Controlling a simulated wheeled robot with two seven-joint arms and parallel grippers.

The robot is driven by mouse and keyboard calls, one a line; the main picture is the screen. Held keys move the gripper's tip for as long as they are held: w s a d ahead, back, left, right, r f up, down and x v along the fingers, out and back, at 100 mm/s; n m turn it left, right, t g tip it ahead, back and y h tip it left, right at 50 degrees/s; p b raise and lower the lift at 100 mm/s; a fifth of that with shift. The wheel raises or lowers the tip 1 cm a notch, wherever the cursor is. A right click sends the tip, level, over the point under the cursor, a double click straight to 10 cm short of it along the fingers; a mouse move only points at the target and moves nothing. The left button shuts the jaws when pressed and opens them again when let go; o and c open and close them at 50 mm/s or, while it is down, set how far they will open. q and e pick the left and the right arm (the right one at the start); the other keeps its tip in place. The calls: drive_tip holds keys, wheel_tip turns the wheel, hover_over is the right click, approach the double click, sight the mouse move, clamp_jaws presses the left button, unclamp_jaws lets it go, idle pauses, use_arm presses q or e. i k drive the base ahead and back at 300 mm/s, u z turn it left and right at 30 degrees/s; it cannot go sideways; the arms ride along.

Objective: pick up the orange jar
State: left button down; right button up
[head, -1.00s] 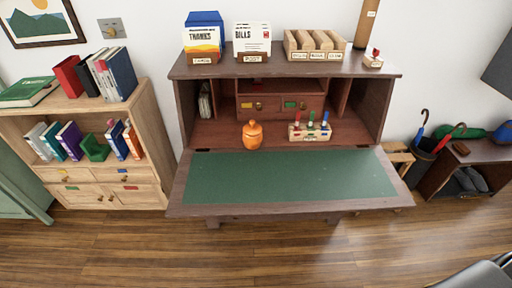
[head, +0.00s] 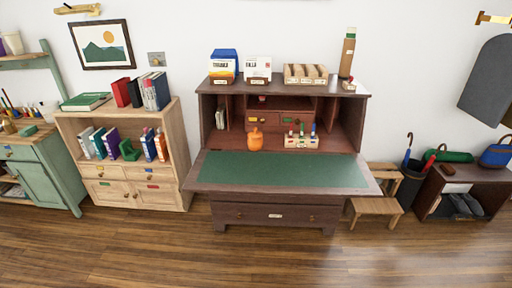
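The orange jar (head: 255,139) stands upright inside the open secretary desk, left of the middle, just behind the green writing surface (head: 283,172). It looks rounded, with a small knob on top. A small wooden holder with coloured pegs (head: 301,142) stands to its right. Neither of my grippers shows in the head view.
The lowered desk front (head: 366,178) juts out towards me. A bookcase (head: 185,150) stands to the left, and a wooden step stool (head: 377,206) and an umbrella bin (head: 409,187) to the right. The wooden floor in front is clear.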

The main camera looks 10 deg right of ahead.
sight(254, 144)
drive_tip(key=u, duration=0.75)
drive_tip(key=i, duration=1.45)
drive_tip(key=z, duration=0.6)
